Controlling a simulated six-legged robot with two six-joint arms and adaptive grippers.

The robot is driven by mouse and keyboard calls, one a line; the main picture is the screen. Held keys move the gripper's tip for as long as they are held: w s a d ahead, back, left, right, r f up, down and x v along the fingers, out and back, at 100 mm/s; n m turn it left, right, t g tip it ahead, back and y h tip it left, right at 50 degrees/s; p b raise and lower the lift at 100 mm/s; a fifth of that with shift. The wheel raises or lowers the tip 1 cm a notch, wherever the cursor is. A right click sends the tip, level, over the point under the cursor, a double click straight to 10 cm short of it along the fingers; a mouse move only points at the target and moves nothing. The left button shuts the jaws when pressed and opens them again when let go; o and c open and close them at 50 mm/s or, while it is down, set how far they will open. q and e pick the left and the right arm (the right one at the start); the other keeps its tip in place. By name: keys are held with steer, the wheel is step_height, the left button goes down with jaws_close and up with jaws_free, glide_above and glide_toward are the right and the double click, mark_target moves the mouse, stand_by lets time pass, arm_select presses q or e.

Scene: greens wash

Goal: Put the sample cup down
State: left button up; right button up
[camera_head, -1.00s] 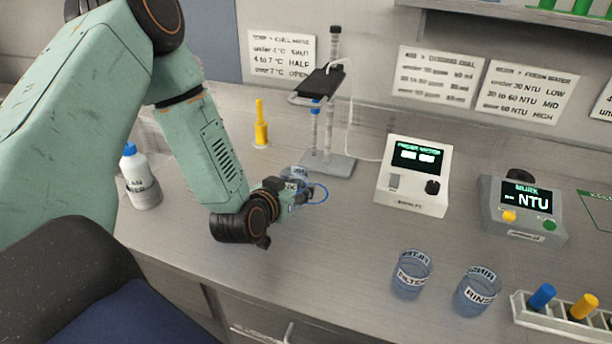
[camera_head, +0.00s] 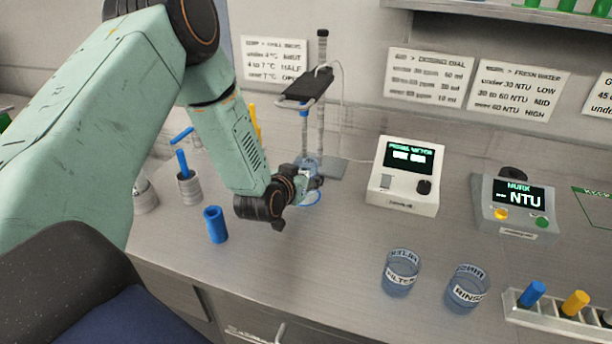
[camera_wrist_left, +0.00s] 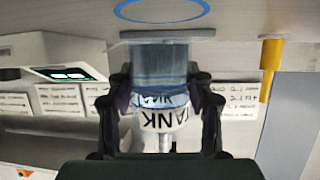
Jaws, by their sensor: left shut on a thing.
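The sample cup (camera_wrist_left: 162,70) is a clear bluish cup with a white label reading TANK, upside down in the left wrist view. My left gripper (camera_wrist_left: 163,105) is shut on it, with one dark finger on each side. In the head view the left gripper (camera_head: 312,184) is low over the bench, in front of the stand, and partly hides the cup (camera_head: 308,164). A blue ring (camera_head: 312,199) marked on the bench lies just by the gripper. I cannot tell whether the cup touches the bench. My right gripper is out of view.
Behind the gripper is a stand with a grey base (camera_head: 332,172). A probe meter (camera_head: 403,205) and a murk meter (camera_head: 515,220) stand to the right. FILTER (camera_head: 401,277) and RINSE (camera_head: 466,289) cups are in front. A blue cylinder (camera_head: 215,226) stands left.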

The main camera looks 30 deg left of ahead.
arm_select(q)
steer(key=shift+s+a+f, duration=0.2)
steer(key=shift+a+f, duration=0.05)
steer(key=shift+a, duration=0.25)
steer(key=shift+w+d+f+b, duration=0.3)
steer(key=shift+d+f+b, duration=0.1)
steer(key=shift+d, duration=0.25)
steer(key=shift+a, duration=0.15)
steer(key=o, duration=0.8)
steer(key=shift+s+a, duration=0.2)
steer(key=shift+o, duration=0.9)
steer(key=shift+a, duration=0.15)
steer(key=shift+o, duration=1.3)
steer(key=shift+d, duration=0.2)
steer(key=shift+w+d, duration=0.15)
steer(key=shift+d, duration=0.05)
steer(key=shift+a+r, duration=0.15)
steer(key=shift+a, duration=0.05)
steer(key=shift+s+a+r+p, duration=0.1)
steer(key=shift+s+r+p, duration=0.2)
steer(key=shift+r+p, duration=0.35)
steer(key=p+v, duration=0.1)
steer(key=v, duration=1)
steer(key=shift+s+d+p, duration=0.2)
steer(key=shift+p, duration=0.2)
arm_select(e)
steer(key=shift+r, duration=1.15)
